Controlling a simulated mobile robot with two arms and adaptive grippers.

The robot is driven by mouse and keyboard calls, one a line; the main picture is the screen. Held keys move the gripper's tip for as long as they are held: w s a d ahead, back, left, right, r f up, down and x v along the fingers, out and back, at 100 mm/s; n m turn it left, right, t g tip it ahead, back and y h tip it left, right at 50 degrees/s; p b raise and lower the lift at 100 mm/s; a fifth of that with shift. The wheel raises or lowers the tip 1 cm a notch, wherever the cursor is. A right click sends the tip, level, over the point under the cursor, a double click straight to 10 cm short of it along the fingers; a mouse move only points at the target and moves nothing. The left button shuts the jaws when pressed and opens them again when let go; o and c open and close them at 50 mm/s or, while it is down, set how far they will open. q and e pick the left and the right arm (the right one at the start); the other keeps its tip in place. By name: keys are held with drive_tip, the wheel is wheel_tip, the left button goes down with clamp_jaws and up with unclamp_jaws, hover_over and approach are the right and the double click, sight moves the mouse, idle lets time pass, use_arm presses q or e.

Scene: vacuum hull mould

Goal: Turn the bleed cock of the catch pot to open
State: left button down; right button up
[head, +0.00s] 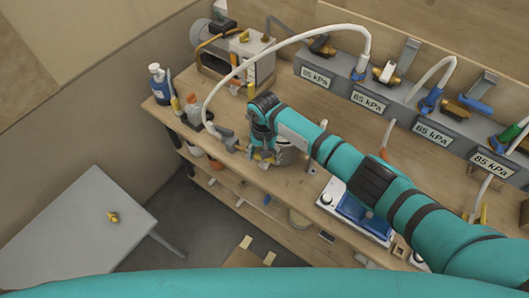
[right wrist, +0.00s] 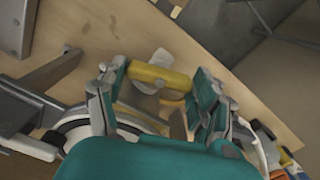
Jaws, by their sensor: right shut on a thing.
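The catch pot (head: 288,155), a round grey vessel, stands near the front edge of the wooden bench, partly hidden behind my right arm. In the right wrist view its pale curved rim (right wrist: 78,122) shows beside the gripper. My right gripper (head: 263,150) reaches down at the pot's left side. In the right wrist view, the yellow handle of the bleed cock (right wrist: 158,77) lies crosswise between the two fingers, and the gripper (right wrist: 160,84) is shut on it. The cock's body is largely hidden by the gripper. My left gripper is out of view.
A grey manifold (head: 378,98) with several valves and "85 kPa" labels runs along the bench's back. A white hose (head: 290,40) arches over the left part. A blue-and-white box (head: 355,215) stands right of the pot. A grey table (head: 75,235) with a brass fitting (head: 113,217) is at left.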

drive_tip(key=shift+n, duration=1.1)
drive_tip(key=shift+r, duration=0.1)
drive_tip(key=o, duration=1.2)
drive_tip(key=shift+w, duration=0.1)
drive_tip(key=shift+w+r, duration=0.1)
drive_tip(key=shift+r, duration=0.4)
drive_tip(key=shift+s+a+r, duration=0.1)
drive_tip(key=shift+s+r, duration=0.05)
drive_tip(key=shift+r, duration=1.6)
drive_tip(key=shift+s+a+r, duration=0.1)
drive_tip(key=shift+s+r, duration=0.05)
drive_tip(key=shift+r, duration=1.55)
